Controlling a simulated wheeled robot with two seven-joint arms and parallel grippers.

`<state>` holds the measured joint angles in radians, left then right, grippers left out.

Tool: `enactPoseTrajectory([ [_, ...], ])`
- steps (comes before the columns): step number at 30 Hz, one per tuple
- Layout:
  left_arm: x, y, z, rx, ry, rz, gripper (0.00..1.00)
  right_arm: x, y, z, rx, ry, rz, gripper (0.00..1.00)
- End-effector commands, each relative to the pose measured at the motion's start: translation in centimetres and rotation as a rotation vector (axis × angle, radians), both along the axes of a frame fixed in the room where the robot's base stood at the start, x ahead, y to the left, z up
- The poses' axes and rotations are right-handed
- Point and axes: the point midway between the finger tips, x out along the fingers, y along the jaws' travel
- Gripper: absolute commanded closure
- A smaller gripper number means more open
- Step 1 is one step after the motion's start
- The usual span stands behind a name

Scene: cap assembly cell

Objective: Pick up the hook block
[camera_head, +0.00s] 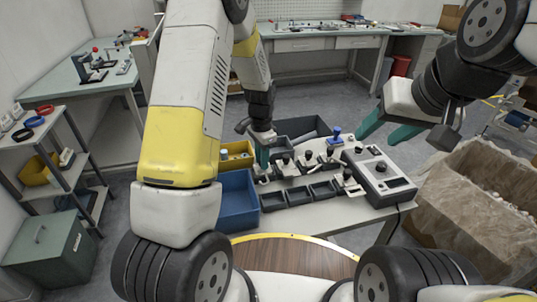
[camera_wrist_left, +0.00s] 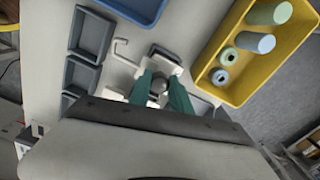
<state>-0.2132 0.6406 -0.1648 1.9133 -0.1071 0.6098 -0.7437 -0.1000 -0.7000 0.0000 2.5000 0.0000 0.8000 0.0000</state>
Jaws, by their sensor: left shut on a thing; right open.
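My left gripper (camera_head: 262,156) points down at the left end of the worktable. In the left wrist view its green fingers (camera_wrist_left: 160,88) are shut on a round grey knob. The knob stands on a pale block, which I take to be the hook block (camera_wrist_left: 165,56). A thin white hook (camera_wrist_left: 122,52) sticks out beside the block; I cannot tell for sure that they are joined. The fingers hide part of the block, and I cannot tell whether it is lifted.
A blue bin (camera_head: 237,200) and a yellow bin (camera_wrist_left: 238,83) with several pale cylinders stand close to my left gripper. Small dark trays (camera_head: 298,196) line the table front. A control box (camera_head: 380,177) stands at the right, and a paper-lined carton (camera_head: 480,205) is beyond it.

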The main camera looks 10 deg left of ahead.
Motion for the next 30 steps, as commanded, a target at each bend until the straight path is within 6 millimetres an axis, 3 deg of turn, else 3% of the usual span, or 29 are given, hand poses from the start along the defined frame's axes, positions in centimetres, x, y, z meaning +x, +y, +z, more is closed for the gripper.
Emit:
enactPoseTrajectory([
  [5,0.1,0.0,1.2,-0.001,-0.005,0.0,1.0,0.0,0.0,0.0,0.0,0.0,0.0,0.5],
  [18,0.1,0.0,9.1,-0.001,-0.005,0.0,1.0,0.0,0.0,0.0,0.0,0.0,0.0,0.5],
  [30,0.0,0.0,10.1,0.0,-0.001,0.0,1.0,0.0,0.0,0.0,0.0,0.0,0.0,0.5],
])
